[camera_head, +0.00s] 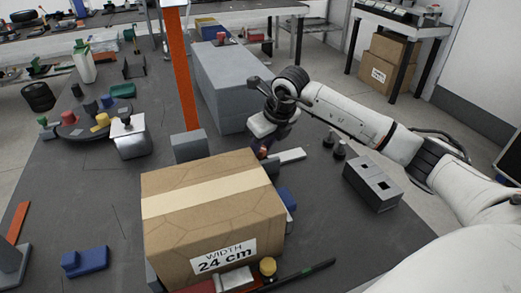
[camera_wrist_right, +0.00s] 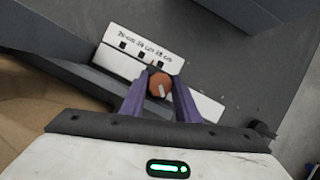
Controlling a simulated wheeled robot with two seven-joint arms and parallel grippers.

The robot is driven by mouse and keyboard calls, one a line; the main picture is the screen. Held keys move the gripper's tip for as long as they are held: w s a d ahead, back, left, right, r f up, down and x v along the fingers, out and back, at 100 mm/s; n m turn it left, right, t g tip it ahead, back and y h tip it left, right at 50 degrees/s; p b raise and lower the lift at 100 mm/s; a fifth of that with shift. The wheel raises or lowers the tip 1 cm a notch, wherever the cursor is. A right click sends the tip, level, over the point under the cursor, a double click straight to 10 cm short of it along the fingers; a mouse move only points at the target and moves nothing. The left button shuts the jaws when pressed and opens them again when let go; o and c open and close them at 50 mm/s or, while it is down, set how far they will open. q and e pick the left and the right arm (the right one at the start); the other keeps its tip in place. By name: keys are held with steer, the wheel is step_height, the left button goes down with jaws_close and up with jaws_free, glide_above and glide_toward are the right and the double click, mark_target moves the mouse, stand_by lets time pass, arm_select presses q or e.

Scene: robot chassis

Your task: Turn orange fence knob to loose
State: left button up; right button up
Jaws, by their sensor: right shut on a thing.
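The orange knob (camera_wrist_right: 160,86) is round with a pale pointer mark, seen in the right wrist view beside a white strip (camera_wrist_right: 140,50) with small printed width marks and dark square holes. My right gripper (camera_wrist_right: 160,92) has its two purple fingers closed on either side of the knob. In the head view, my right gripper (camera_head: 263,148) reaches down just behind the cardboard box, and the knob is hard to make out there. A tall orange post (camera_head: 182,75) stands to its left. My left gripper is not in view.
A cardboard box (camera_head: 215,205) labelled "WIDTH 24 cm" stands close in front of my right gripper. A long grey block (camera_head: 225,85) lies behind it. A grey two-hole block (camera_head: 372,185) sits to the right.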

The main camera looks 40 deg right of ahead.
steer(key=shift+r+n, duration=0.1)
steer(key=shift+n, duration=0.3)
steer(key=o, duration=0.9)
steer(key=shift+r, duration=0.1)
steer(key=v, duration=1)
steer(key=shift+s+d, duration=0.1)
steer(key=shift+d, duration=0.05)
